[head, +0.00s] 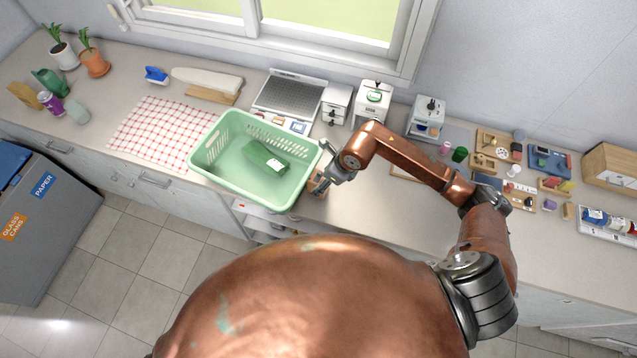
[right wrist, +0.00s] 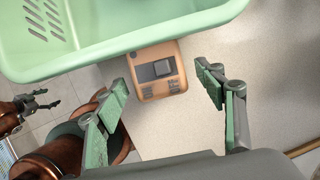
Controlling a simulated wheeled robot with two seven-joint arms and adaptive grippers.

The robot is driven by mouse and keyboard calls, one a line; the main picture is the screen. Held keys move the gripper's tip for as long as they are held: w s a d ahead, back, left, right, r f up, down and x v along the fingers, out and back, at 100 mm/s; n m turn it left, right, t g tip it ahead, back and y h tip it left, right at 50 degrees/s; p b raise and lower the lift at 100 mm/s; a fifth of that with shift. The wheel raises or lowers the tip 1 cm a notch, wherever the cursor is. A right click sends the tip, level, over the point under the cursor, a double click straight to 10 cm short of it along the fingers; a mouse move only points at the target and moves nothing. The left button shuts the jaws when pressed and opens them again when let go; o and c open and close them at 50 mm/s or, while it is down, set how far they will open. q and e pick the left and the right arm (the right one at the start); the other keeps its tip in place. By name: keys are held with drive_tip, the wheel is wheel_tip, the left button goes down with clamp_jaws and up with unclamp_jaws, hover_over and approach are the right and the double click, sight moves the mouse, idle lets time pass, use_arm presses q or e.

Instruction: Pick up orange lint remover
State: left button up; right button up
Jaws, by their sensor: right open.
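The orange lint remover (right wrist: 157,72) lies on the counter in the right wrist view, a boxy orange body with a dark square panel and small buttons. Its far end is close to the basket's rim, which partly overlaps it. In the head view only a bit of orange (head: 317,183) shows beside the basket, mostly hidden by my gripper. My right gripper (head: 325,172) is open and empty above it. In the right wrist view its green-padded fingers (right wrist: 162,84) stand apart on either side of the lint remover, not touching it. My left gripper (right wrist: 42,102) shows small at the left edge there, fingers apart.
A green laundry basket (head: 218,178) holding a green box (head: 265,157) stands directly left of my right gripper. A checked cloth (head: 150,130) lies farther left. Small items crowd the counter's right end. The counter (head: 375,210) right of the gripper is clear.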

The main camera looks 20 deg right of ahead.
drive_tip(key=p+x, duration=0.1)
drive_tip(key=x, duration=0.4)
drive_tip(key=shift+d, duration=0.1)
drive_tip(key=shift+c, duration=0.4)
drive_tip(key=shift+r, duration=0.1)
drive_tip(key=c, duration=1.4)
